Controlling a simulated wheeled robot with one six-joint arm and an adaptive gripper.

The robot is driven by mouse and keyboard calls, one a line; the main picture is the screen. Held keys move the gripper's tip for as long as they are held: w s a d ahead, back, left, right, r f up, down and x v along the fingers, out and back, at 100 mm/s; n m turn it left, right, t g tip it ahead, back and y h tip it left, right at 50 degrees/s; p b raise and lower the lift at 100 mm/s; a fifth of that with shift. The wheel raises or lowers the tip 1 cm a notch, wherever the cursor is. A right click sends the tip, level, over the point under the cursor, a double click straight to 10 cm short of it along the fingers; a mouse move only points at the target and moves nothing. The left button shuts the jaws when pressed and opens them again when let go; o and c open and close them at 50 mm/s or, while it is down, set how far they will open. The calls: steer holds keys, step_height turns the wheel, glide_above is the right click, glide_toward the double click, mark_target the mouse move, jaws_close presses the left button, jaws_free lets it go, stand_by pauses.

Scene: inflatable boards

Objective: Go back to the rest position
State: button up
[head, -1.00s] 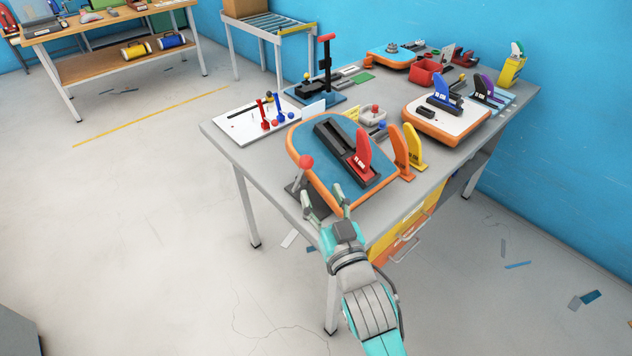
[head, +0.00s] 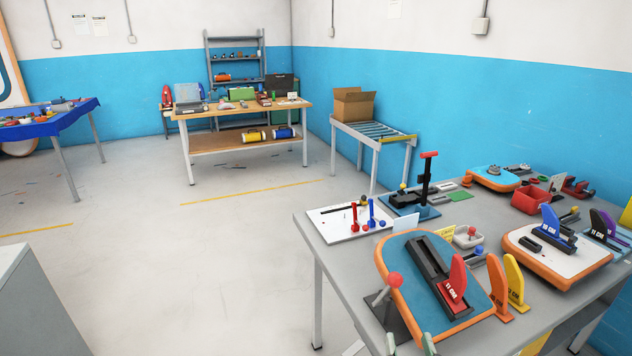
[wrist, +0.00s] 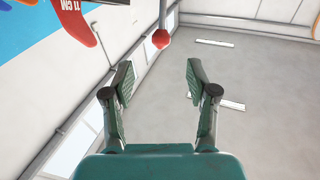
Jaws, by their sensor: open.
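In the head view only the fingertips (head: 409,344) show at the bottom edge, in front of the blue board (head: 402,258) with the orange rim. A red fin (head: 456,284) stands in the dark slot on that board. The red-knobbed lever (head: 393,281) stands at the board's left side, and its red knob shows in the wrist view (wrist: 161,39), apart from the fingers.
Orange (head: 497,285) and yellow (head: 515,283) fins stand right of the blue board. A white board (head: 545,251) with a blue fin lies farther right. A roller stand (head: 374,131) and a wooden bench (head: 246,149) stand behind. The floor (head: 190,270) at left is open.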

steer(key=s+f+n+g+y, duration=0.1)
steer(key=s+f, duration=0.5)
steer(key=s, duration=0.2)
steer(key=s+f+g, duration=0.1)
steer(key=s+f, duration=0.4)
steer(key=s, duration=0.4)
steer(key=s+f+g, duration=0.2)
steer(key=s, duration=1.6)
steer(key=shift+s+a, duration=0.15)
steer(key=shift+a, duration=0.25)
